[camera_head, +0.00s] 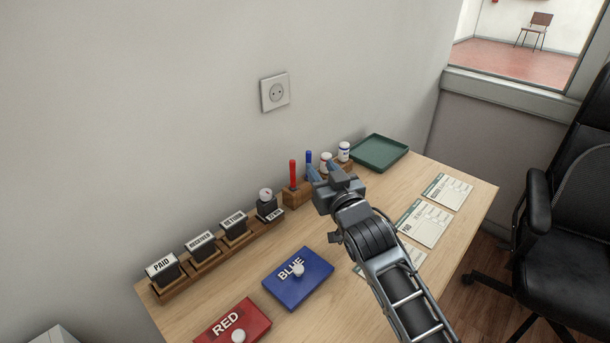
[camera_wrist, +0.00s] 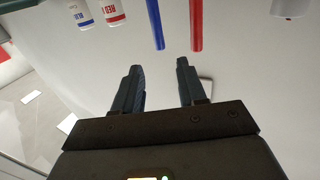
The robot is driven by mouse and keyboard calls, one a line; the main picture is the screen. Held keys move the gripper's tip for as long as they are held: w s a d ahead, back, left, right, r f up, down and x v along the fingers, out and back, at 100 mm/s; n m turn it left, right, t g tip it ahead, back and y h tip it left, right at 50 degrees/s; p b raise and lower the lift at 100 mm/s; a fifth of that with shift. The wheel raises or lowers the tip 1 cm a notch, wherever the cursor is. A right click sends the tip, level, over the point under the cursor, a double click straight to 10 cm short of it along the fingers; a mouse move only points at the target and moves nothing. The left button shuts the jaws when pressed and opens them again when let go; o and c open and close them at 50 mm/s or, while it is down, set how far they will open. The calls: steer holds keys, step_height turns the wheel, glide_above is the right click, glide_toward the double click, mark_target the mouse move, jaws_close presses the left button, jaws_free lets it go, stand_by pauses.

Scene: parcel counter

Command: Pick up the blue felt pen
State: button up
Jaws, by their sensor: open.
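The blue felt pen (camera_head: 308,158) stands upright at the back of the desk, to the right of the red felt pen (camera_head: 293,173), which stands in a wooden holder (camera_head: 297,196). My gripper (camera_head: 318,174) is in front of the blue pen and hides its lower part in the head view. In the wrist view, my gripper (camera_wrist: 158,75) is open with nothing between its fingers. There the blue pen (camera_wrist: 155,24) and the red pen (camera_wrist: 196,25) show beyond the fingertips, the blue one roughly in line with the gap.
Two white bottles (camera_head: 344,151) and a green tray (camera_head: 379,153) stand right of the pens. A stamp rack (camera_head: 205,262) is at left. The blue pad (camera_head: 298,279), red pad (camera_head: 233,322) and paper forms (camera_head: 423,222) lie in front. The wall is close behind.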

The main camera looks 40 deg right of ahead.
mark_target(310, 158)
steer(key=w, duration=0.1)
steer(key=w+d, duration=0.1)
steer(key=w+f, duration=0.1)
steer(key=shift+w+d, duration=0.1)
steer(key=shift+d, duration=0.15)
steer(key=shift+p+x, duration=0.65)
steer(key=shift+x, duration=1.95)
steer(key=shift+f, duration=0.15)
steer(key=shift+c, duration=0.3)
jaws_close()
